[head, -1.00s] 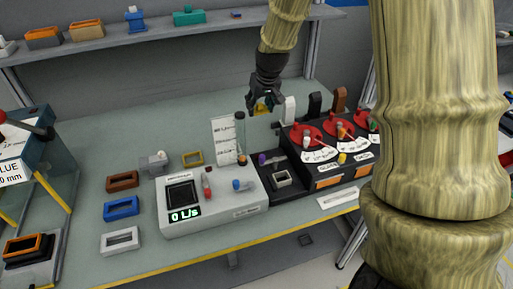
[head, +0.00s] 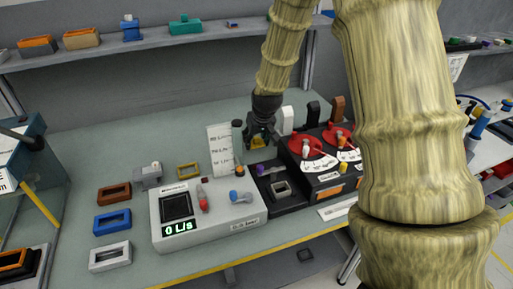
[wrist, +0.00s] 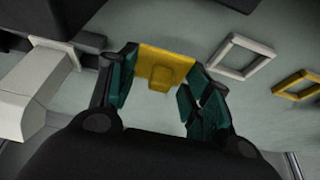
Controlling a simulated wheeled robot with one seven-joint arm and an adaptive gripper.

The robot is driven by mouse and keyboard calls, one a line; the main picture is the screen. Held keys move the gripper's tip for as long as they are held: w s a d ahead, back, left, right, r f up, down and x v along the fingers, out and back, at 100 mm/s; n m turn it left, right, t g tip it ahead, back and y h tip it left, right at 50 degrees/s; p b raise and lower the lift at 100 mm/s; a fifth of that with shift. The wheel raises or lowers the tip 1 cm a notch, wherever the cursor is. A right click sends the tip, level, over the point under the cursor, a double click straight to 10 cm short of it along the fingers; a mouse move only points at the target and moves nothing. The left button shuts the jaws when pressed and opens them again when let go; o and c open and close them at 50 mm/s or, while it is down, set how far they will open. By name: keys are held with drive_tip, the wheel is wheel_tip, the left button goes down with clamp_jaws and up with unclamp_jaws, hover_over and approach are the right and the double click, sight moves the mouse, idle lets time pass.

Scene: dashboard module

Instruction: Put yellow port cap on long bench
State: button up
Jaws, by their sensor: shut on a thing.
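The yellow port cap (wrist: 163,68) is a yellow piece with a raised block on its face. It sits between the two teal-padded fingers of my gripper (wrist: 158,92) in the wrist view. In the head view my gripper (head: 260,140) points down with the yellow port cap (head: 258,142) at its tips, partly hidden by the fingers. It is near the back of the black and red dial module, beside the white label card. The long bench (head: 90,165) is the grey-green surface under the devices.
A grey flow meter (head: 205,217) reading 0 L/s stands in front. The black dial module (head: 320,165) is to the right of my gripper. Brown (head: 114,194), blue (head: 112,220) and white (head: 110,256) frames and a yellow frame (head: 188,170) lie on the bench. Its back left is clear.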

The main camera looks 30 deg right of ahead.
sight(257, 156)
drive_tip(key=shift+f+p, duration=0.4)
drive_tip(key=shift+f, duration=1.7)
drive_tip(key=shift+s+a+f, duration=0.1)
drive_tip(key=shift+s+f, duration=0.15)
drive_tip(key=shift+f, duration=0.15)
drive_tip(key=shift+s+f, duration=0.1)
drive_tip(key=shift+f, duration=0.05)
drive_tip(key=o, duration=0.8)
drive_tip(key=shift+f, duration=0.4)
drive_tip(key=shift+r, duration=0.25)
drive_tip(key=shift+w+r, duration=0.1)
drive_tip(key=shift+w, duration=0.1)
